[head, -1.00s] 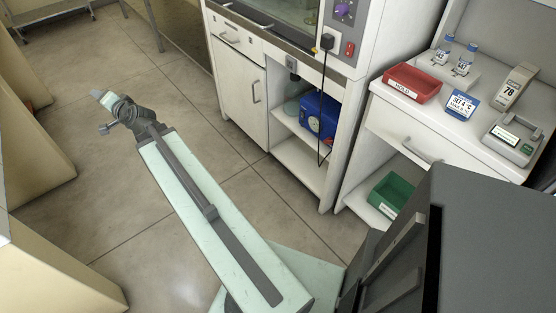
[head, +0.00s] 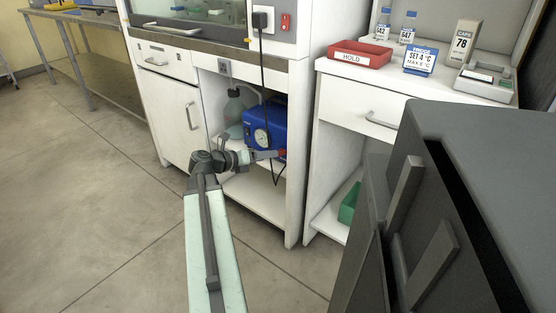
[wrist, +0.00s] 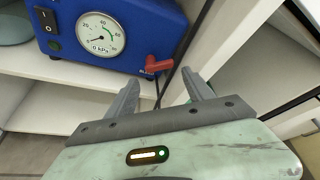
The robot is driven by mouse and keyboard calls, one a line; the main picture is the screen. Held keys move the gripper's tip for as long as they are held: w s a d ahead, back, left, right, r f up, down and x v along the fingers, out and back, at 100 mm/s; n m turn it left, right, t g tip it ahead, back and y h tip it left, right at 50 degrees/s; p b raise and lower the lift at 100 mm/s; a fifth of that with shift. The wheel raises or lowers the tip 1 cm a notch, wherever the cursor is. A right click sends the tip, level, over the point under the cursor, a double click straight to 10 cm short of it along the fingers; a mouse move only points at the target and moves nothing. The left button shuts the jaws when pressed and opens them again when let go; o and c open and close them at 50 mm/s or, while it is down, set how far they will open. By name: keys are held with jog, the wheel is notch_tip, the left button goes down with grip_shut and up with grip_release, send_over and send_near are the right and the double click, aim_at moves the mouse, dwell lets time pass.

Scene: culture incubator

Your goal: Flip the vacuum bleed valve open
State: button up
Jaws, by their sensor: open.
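The vacuum pump (head: 264,126) is a blue box with a round gauge, on the upper shelf of the open cabinet. In the wrist view its blue front (wrist: 150,25) shows a gauge (wrist: 100,35) with the needle low and a black rocker switch (wrist: 46,20). The bleed valve has a red lever (wrist: 158,65) at the pump's lower right, pointing sideways, beside a "BLEED" label. The lever also shows in the head view (head: 282,153). My gripper (wrist: 165,88) is open and empty, its two fingers just short of the lever, which shows between and beyond them.
A greenish bottle (head: 234,112) with tubing stands left of the pump. The cabinet's right side wall (head: 300,150) is close to the lever. A black cord (head: 262,70) hangs in front of the opening. A dark grey cabinet (head: 450,200) fills the lower right.

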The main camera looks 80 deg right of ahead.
aim_at(280, 154)
jog(key=b+x, duration=0.1)
jog(key=x, duration=0.6)
jog(key=shift+b, duration=0.4)
jog(key=c, duration=1.1)
jog(key=shift+a, duration=0.1)
jog(key=shift+s+a+f+m+t+h+p, duration=0.1)
jog(key=shift+f+m+t+h+p, duration=0.15)
jog(key=shift+m+t, duration=0.8)
jog(key=shift+a+f+m+t+h+p, duration=0.25)
jog(key=shift+m+t, duration=0.4)
jog(key=shift+m, duration=0.7)
jog(key=shift+d, duration=0.25)
